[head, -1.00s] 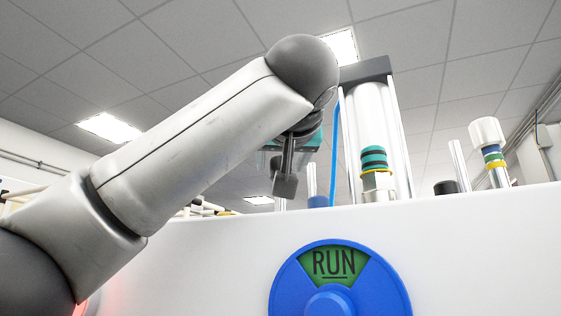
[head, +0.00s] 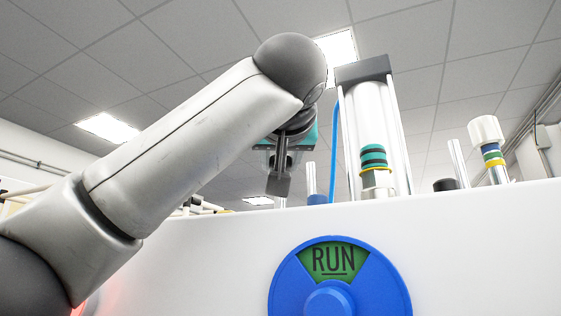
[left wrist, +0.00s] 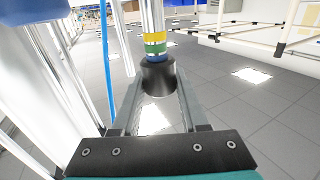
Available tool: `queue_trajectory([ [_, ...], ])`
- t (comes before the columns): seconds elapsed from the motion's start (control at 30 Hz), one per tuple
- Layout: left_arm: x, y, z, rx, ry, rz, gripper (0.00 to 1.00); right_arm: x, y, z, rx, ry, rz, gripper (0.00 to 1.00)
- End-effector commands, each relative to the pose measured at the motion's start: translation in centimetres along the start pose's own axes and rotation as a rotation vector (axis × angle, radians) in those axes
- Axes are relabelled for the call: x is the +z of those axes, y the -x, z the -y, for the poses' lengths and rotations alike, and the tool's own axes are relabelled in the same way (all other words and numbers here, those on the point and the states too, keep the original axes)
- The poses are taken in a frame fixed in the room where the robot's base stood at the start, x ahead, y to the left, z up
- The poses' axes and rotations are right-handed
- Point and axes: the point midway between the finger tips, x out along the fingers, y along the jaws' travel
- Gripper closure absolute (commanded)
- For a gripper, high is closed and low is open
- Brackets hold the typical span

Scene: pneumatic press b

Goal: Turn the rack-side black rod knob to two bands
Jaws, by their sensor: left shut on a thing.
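In the left wrist view, the black knob (left wrist: 157,74) sits between the fingers of my left gripper (left wrist: 157,88), which is shut on it. A metal rod (left wrist: 152,14) runs up from the knob. Yellow and green bands (left wrist: 154,43) show on it, with a strip of blue against the knob's edge. In the head view, my left gripper (head: 279,185) points down behind the white panel's top edge, left of the tall cylinder. The held knob cannot be made out there. My right gripper is not in view.
The white panel (head: 200,270) carries a blue dial (head: 390,290) reading RUN. A tall cylinder (head: 369,115), a blue hose (head: 334,150), another black cap (head: 446,185) and a white knob (head: 485,131) on a banded rod stand behind it. A pipe rack (left wrist: 265,42) shows beyond.

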Motion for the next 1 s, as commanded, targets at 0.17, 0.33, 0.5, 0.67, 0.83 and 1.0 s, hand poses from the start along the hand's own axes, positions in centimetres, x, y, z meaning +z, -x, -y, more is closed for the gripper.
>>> queue_trajectory([
  [0.17, 0.3, -0.1, 0.1, 0.099, 0.005, 0.002, 1.00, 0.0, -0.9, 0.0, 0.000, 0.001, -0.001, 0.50],
  [0.33, 0.2, -0.1, 0.1, 0.236, 0.006, 0.001, 1.00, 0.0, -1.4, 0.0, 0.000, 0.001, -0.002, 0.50],
  [0.5, 0.0, -0.1, 0.1, 0.386, 0.006, 0.000, 1.00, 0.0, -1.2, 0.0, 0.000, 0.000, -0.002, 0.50],
  [0.67, -0.2, -0.1, 0.2, 0.516, 0.005, -0.003, 1.00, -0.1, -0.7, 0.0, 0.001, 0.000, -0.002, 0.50],
  [0.83, -0.3, 0.0, 0.2, 0.629, 0.005, -0.006, 1.00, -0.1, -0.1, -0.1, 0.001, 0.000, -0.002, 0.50],
  [1.0, -0.3, 0.0, 0.2, 0.711, 0.006, -0.008, 1.00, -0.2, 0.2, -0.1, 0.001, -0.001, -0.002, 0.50],
])
